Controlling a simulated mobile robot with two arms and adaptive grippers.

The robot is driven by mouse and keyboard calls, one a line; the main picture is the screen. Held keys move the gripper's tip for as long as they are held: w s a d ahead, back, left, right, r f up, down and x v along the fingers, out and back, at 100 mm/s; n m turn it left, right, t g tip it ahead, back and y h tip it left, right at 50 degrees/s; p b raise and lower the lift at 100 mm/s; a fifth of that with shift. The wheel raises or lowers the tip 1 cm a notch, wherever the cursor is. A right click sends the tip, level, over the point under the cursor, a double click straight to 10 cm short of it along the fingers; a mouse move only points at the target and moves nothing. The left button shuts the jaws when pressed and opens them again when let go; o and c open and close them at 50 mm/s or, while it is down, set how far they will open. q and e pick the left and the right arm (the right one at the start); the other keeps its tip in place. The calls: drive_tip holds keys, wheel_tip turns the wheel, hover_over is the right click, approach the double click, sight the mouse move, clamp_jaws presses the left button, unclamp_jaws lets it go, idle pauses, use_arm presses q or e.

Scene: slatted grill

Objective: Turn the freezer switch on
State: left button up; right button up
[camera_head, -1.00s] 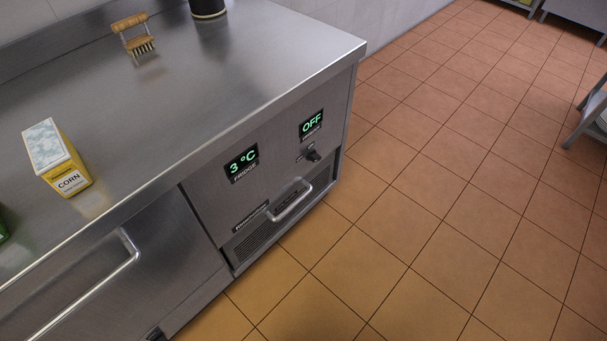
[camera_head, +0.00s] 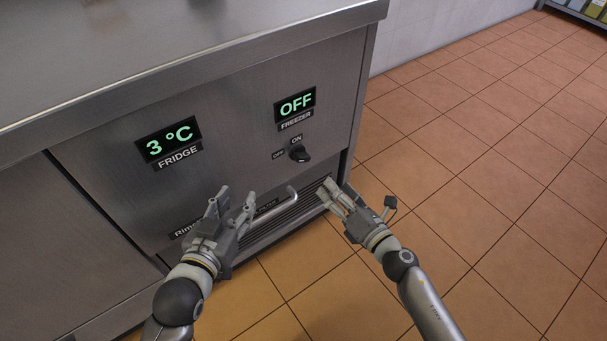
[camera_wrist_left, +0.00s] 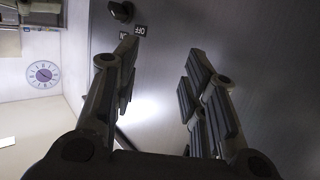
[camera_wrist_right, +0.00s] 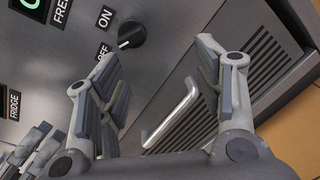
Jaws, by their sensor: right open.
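The freezer switch (camera_head: 299,153) is a black rotary knob on the steel front panel, with ON above it and OFF to its left. The freezer display (camera_head: 295,104) above it reads OFF. The knob also shows in the right wrist view (camera_wrist_right: 131,34), ahead of and between the fingers, and at the top of the left wrist view (camera_wrist_left: 121,10). My left gripper (camera_head: 233,203) is open and empty, in front of the panel, below and left of the knob. My right gripper (camera_head: 336,192) is open and empty, below and right of the knob. Neither touches it.
The fridge display (camera_head: 170,141) reads 3 °C. A bar handle (camera_head: 277,205) and a vent grille (camera_head: 296,211) lie low on the panel, near both grippers. The steel counter (camera_head: 190,35) overhangs above. Open tiled floor lies to the right.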

sight(305, 161)
drive_tip(key=w+a+r+n, duration=0.1)
drive_tip(key=w+a+n+y+b, duration=0.1)
drive_tip(key=w+a, duration=0.1)
drive_tip(key=w+a+r+n, duration=0.1)
drive_tip(key=a, duration=0.1)
drive_tip(key=shift+w+a+r+n+b, duration=0.2)
drive_tip(key=shift+w+r+n+b, duration=0.1)
drive_tip(key=shift+w+r+n, duration=0.1)
drive_tip(key=x, duration=0.3)
drive_tip(key=shift+w+a+f+b, duration=0.2)
drive_tip(key=shift+w+b, duration=0.05)
drive_tip(key=shift+b, duration=0.05)
use_arm(q)
wheel_tip(305, 161, up, 9)
drive_tip(key=t+h, duration=0.1)
drive_tip(key=t, duration=0.3)
drive_tip(key=shift+s+d, duration=0.35)
use_arm(e)
drive_tip(key=shift+w+a, duration=0.35)
drive_tip(key=shift+w, duration=0.1)
use_arm(q)
drive_tip(key=shift+r, duration=0.1)
use_arm(e)
drive_tip(key=shift+c, duration=0.4)
